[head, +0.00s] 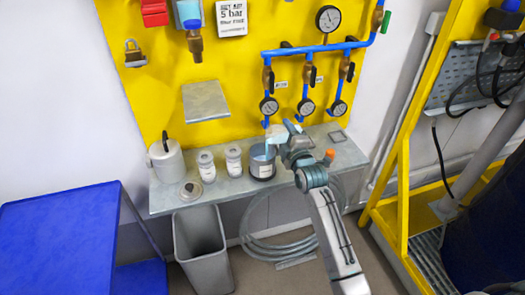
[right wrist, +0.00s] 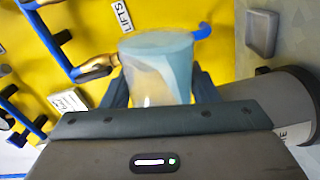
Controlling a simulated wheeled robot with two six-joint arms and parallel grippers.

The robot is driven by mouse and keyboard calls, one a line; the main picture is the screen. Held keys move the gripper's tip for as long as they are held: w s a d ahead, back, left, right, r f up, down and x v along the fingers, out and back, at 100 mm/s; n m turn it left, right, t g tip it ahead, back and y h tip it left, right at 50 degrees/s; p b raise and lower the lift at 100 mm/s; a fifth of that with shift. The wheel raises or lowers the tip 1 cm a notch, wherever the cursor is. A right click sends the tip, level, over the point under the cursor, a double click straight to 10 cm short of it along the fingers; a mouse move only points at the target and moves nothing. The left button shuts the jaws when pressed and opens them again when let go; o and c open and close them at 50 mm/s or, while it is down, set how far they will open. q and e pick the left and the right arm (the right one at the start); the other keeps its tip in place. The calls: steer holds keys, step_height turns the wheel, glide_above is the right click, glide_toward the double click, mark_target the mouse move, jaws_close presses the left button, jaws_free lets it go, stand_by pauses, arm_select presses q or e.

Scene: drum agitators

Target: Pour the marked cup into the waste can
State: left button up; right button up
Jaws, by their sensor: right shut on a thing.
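My right gripper (head: 283,143) is shut on a pale translucent cup (right wrist: 158,75). The cup shows between the fingers in the right wrist view, with a blue area slanting across its side. In the head view the cup (head: 276,142) is partly hidden by the gripper and is just above and right of a dark grey can (head: 262,170) with a white label. This labelled can (right wrist: 292,95) also shows at the right of the wrist view. I cannot read its full label or see a mark on the cup. My left gripper is not in view.
A grey bin (head: 201,250) stands on the floor below. Blue pipes with gauges (head: 308,107) hang close behind the gripper.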

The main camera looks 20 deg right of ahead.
steer(key=shift+a+r, duration=0.15)
steer(key=shift+r, duration=0.15)
steer(key=shift+a+r+n, duration=0.2)
steer(key=shift+r+n, duration=0.2)
steer(key=shift+n, duration=0.6)
stand_by(0.6)
steer(key=shift+a+f+n, duration=0.1)
steer(key=shift+n, duration=0.2)
